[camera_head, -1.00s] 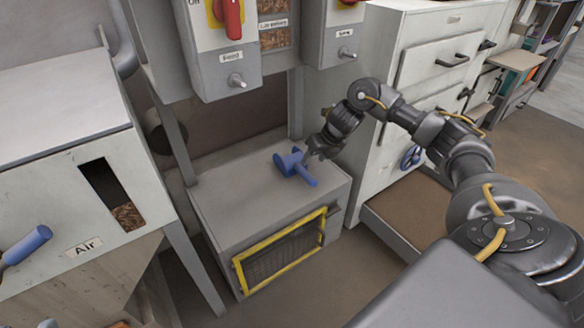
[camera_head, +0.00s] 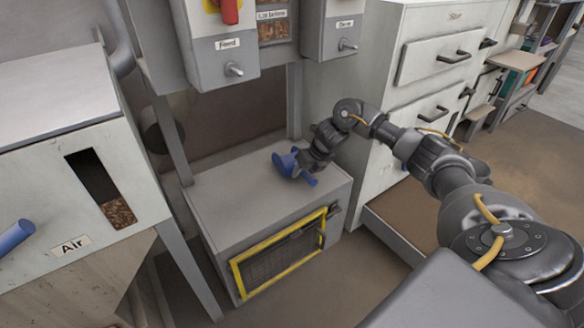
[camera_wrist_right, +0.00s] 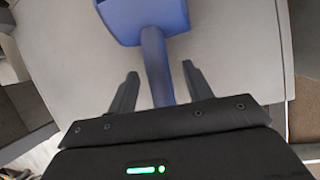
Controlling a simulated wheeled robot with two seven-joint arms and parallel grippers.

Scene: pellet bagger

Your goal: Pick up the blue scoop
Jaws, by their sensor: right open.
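The blue scoop (camera_head: 287,163) lies on top of the low grey box (camera_head: 225,190), under the grey machine housings. Its handle points toward the front right in the head view. My right gripper (camera_head: 308,170) is at the scoop, partly covering it. In the right wrist view, my right gripper (camera_wrist_right: 160,85) is open, with one finger on each side of the scoop's handle (camera_wrist_right: 157,65). Gaps show between the handle and both fingers. The scoop's bowl (camera_wrist_right: 145,15) lies beyond the fingertips and is cut off by the top edge. My left gripper is not in view.
A yellow-framed grille (camera_head: 283,255) is on the box's front. A grey housing labelled Feed (camera_head: 222,60) with a knob hangs above. A white drawer cabinet (camera_head: 400,90) stands close at the right. The box top left of the scoop is clear.

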